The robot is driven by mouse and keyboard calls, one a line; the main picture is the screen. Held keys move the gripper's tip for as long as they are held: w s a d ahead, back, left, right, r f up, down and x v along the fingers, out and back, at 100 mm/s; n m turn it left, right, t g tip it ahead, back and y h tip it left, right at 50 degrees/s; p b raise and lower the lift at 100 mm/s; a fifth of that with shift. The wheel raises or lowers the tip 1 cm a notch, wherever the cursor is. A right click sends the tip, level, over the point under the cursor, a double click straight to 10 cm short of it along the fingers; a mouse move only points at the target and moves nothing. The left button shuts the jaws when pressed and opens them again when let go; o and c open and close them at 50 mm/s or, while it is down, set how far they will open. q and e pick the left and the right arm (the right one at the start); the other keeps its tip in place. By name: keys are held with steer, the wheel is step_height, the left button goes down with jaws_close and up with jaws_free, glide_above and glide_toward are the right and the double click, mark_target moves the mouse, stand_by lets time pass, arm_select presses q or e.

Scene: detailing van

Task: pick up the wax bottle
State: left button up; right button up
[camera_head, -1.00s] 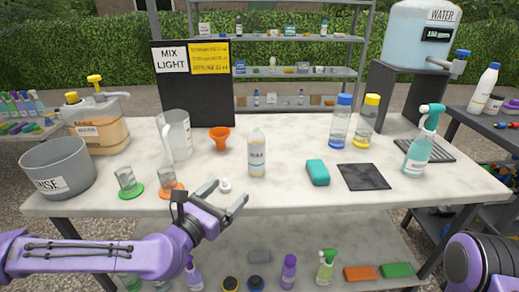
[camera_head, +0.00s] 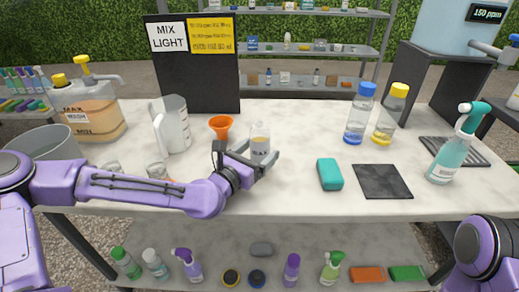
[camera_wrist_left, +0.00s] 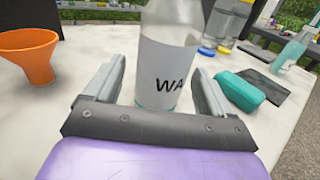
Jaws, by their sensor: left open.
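The wax bottle (camera_head: 260,138) stands upright on the white table. In the left wrist view the open fingers (camera_wrist_left: 160,88) flank the bottle, with a gap showing at the right finger. The bottle's base is partly hidden by the gripper. My right gripper is not in view; only part of the right arm shows at the lower right.
An orange funnel (camera_head: 221,125) and a clear pitcher (camera_head: 172,128) stand left of the bottle. A teal sponge (camera_head: 329,174) and a dark mat (camera_head: 382,181) lie to the right. Blue-capped (camera_head: 359,115) and yellow-capped (camera_head: 390,115) bottles stand farther back. Table space behind the bottle is clear.

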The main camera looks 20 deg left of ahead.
mark_target(265, 134)
arm_select(q)
steer(key=x, duration=0.3)
steer(key=shift+w+d, duration=0.1)
steer(key=c, duration=1.3)
steer(key=shift+r, duration=0.2)
steer(key=r, duration=0.2)
steer(key=r+p, duration=0.1)
steer(key=r, duration=0.1)
steer(key=shift+s+d, duration=0.15)
steer(key=shift+s, duration=0.15)
steer(key=s+d+r, duration=0.2)
steer(key=s+r, duration=0.1)
steer(key=s, duration=0.1)
steer(key=s+d+r, duration=0.2)
steer(key=s, duration=0.1)
steer(key=s+d+r, duration=0.3)
steer(key=s, duration=0.1)
steer(key=shift+s+r, duration=0.3)
steer(key=shift+r, duration=0.05)
